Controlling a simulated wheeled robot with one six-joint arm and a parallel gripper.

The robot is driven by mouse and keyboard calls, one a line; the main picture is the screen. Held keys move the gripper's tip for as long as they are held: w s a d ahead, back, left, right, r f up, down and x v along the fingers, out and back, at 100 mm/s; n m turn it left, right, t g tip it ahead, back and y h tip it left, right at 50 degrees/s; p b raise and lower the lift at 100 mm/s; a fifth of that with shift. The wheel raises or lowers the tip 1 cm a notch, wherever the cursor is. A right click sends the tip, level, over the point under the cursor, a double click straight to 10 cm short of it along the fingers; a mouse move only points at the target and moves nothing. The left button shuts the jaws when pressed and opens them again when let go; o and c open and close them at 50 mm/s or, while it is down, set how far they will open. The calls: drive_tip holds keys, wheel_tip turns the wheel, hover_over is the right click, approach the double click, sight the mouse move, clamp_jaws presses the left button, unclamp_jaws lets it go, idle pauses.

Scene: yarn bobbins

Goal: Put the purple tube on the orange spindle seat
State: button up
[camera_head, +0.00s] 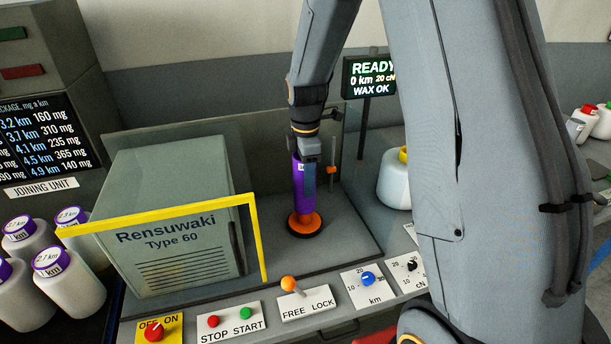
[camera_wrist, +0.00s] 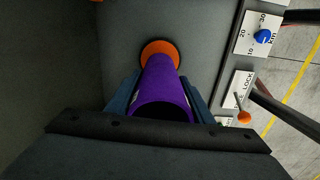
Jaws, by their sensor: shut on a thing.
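The purple tube (camera_head: 298,190) is upright in the head view, directly above the orange spindle seat (camera_head: 304,226), a round orange disc with a dark base on the grey deck. My gripper (camera_head: 311,186) is shut on the tube, with a finger along its side. In the wrist view the tube (camera_wrist: 165,88) runs between the two blue fingers (camera_wrist: 162,98), its open dark end toward the camera. Its far end overlaps the orange seat (camera_wrist: 148,47). I cannot tell whether the tube touches the seat, and the seat's middle is hidden.
A grey Rensuwaki box (camera_head: 170,215) with a yellow bar (camera_head: 160,216) in front stands left of the seat. An upright rod with an orange slider (camera_head: 332,170) is just right of the tube. Control panels with knobs (camera_head: 306,303) line the front. White bobbins (camera_head: 66,285) stand at left.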

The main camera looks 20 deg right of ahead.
drive_tip(key=shift+f+b, duration=1.05)
drive_tip(key=shift+f, duration=1.35)
drive_tip(key=shift+f, duration=0.35)
drive_tip(key=o, duration=1.1)
wheel_tip(320, 180, up, 8)
drive_tip(key=shift+f+b, duration=0.1)
drive_tip(key=shift+b, duration=1.05)
drive_tip(key=shift+r, duration=0.2)
wheel_tip(320, 180, up, 6)
drive_tip(key=p, duration=0.5)
drive_tip(key=shift+f, duration=0.15)
